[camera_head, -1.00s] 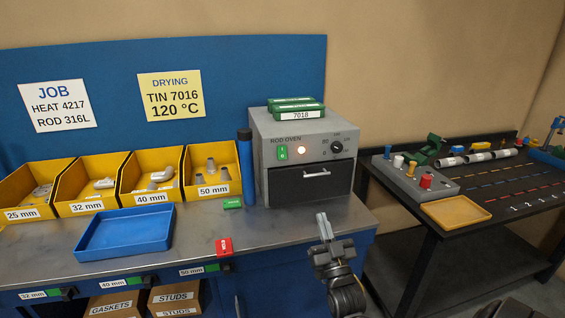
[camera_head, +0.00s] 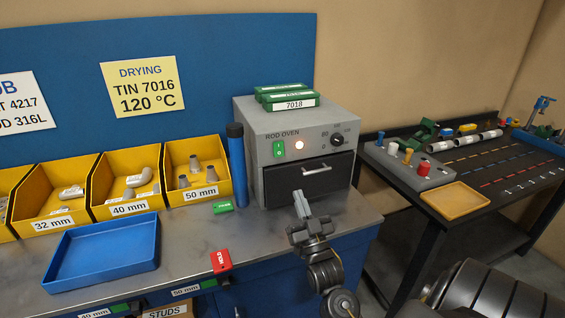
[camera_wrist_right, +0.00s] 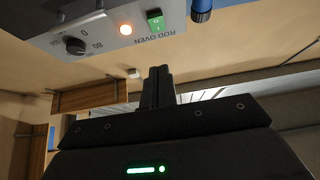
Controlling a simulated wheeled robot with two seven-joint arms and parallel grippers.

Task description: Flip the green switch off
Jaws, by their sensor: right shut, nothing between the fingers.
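The green switch (camera_head: 279,150) is on the left of the front panel of the grey rod oven (camera_head: 262,183), beside a lit round lamp (camera_head: 299,146). In the right wrist view the switch (camera_wrist_right: 155,19) shows near the top, above and apart from the fingertips. My right gripper (camera_head: 301,198) is shut and empty, in front of the oven and below the switch, apart from it. In the right wrist view its fingers (camera_wrist_right: 158,72) are together. My left gripper is not in view.
A blue tube (camera_head: 237,165) stands just left of the oven. The oven's drawer handle (camera_head: 317,170) sticks out behind my right gripper. Green boxes (camera_head: 286,96) lie on top of the oven. A blue tray (camera_head: 105,252) and a red tag (camera_head: 219,260) lie on the bench.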

